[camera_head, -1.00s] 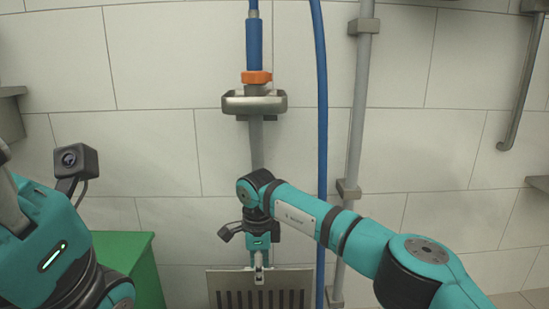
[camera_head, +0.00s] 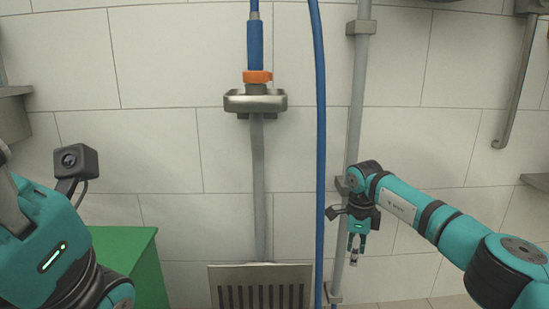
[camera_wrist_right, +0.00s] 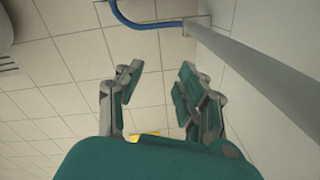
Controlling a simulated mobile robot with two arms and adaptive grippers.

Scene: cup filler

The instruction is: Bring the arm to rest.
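My right arm reaches in from the right in the head view. Its gripper (camera_head: 356,250) points down in front of the wall, right of the blue hose and near the grey pipe. In the right wrist view the two fingers (camera_wrist_right: 158,88) stand apart with nothing held between them, so it is open. A small yellow patch (camera_wrist_right: 146,134) shows low between the fingers; I cannot tell what it is. My left arm fills the left edge of the head view; its gripper is out of view.
A metal dish with an orange collar (camera_head: 257,77) hangs on the wall, above a slotted metal panel (camera_head: 261,285). A blue hose (camera_head: 319,150) and grey pipe (camera_head: 359,110) run vertically. A green box (camera_head: 128,255) stands lower left. A wall rail (camera_head: 519,85) is upper right.

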